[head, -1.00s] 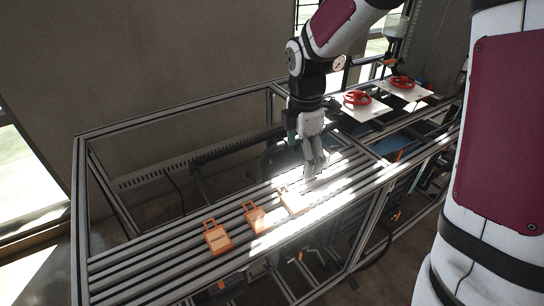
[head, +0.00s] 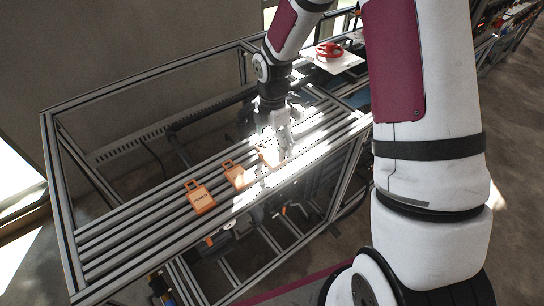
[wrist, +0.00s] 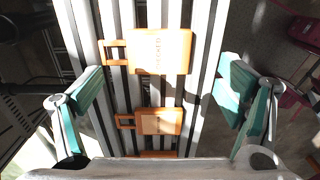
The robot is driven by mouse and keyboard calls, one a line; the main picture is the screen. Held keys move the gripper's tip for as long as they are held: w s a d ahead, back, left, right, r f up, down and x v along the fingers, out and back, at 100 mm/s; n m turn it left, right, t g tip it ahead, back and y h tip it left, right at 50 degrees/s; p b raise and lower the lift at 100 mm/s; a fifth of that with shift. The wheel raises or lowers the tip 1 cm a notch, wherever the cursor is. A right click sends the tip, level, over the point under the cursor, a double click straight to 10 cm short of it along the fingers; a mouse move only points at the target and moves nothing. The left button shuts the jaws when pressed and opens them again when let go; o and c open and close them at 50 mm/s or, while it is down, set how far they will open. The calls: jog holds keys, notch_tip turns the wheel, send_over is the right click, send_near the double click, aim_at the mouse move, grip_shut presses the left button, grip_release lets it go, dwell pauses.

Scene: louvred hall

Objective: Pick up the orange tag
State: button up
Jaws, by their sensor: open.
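Three orange tags with loop handles lie in a row on the slatted rack top (head: 130,215). In the head view one tag (head: 200,196) is nearest, a middle tag (head: 235,174) lies beyond it, and a far tag (head: 268,157) is in bright sunlight, partly hidden by my gripper (head: 284,150). My gripper points down, close to the far tag. In the wrist view my open gripper (wrist: 160,92) has green-padded fingers far apart. A larger lettered tag (wrist: 160,51) and a smaller tag (wrist: 160,121) show between or ahead of them. An orange sliver shows at the bottom edge. Nothing is held.
The aluminium frame rail (head: 150,87) runs behind the slats, with an upright post at the left corner. A white board (head: 335,60) with a red ring-shaped item (head: 329,49) stands beyond my gripper. The slats left of the tags are bare.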

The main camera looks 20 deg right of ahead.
aim_at(272, 156)
jog(key=shift+w+f+p, duration=0.1)
jog(key=shift+f+p, duration=0.35)
jog(key=shift+f, duration=1.9)
jog(key=c, duration=1)
